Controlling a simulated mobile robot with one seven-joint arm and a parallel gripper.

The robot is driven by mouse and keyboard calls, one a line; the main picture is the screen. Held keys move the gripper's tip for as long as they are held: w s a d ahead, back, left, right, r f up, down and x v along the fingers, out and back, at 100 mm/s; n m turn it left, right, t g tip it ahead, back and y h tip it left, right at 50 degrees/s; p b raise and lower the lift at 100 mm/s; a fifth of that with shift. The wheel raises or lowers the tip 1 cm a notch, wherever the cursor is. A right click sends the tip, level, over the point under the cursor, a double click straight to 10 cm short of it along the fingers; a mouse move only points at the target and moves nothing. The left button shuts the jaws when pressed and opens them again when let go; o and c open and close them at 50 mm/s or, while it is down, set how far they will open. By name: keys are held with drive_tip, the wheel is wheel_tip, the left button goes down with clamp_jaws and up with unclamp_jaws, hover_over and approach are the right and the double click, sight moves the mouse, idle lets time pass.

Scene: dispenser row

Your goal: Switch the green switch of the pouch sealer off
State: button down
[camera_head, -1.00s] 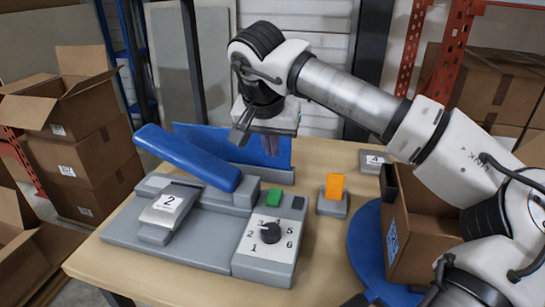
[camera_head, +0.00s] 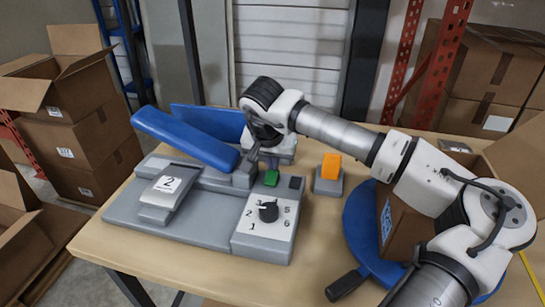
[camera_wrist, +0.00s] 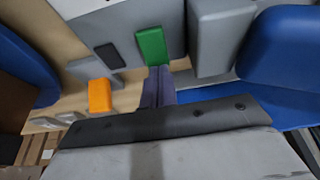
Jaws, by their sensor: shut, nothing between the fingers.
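The pouch sealer (camera_head: 150,215) is a grey machine with a raised blue arm (camera_head: 185,140), standing on the table. Its green switch (camera_head: 271,179) sits behind the numbered dial (camera_head: 268,212) and beside a small black rectangle (camera_head: 295,183). My gripper (camera_head: 272,163) is shut and empty, pointing down just behind the green switch. In the wrist view, my gripper's fingertips (camera_wrist: 159,70) meet the edge of the green switch (camera_wrist: 151,46) in the picture. I cannot tell whether they touch it.
An orange block (camera_head: 331,165) on a grey base stands right of the sealer. A round blue plate (camera_head: 358,230) with an open cardboard box (camera_head: 395,225) is further right. The table (camera_head: 200,275) is clear in front of the sealer.

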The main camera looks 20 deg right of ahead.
drive_tip(key=shift+w+d+f+g+y, duration=0.2)
drive_tip(key=shift+f+g+y, duration=0.1)
drive_tip(key=shift+f+g, duration=0.1)
drive_tip(key=shift+s+a+r, duration=0.1)
drive_tip(key=shift+s+a, duration=0.05)
drive_tip(key=shift+s+a+r, duration=0.15)
drive_tip(key=shift+s+a, duration=0.2)
drive_tip(key=shift+s, duration=0.15)
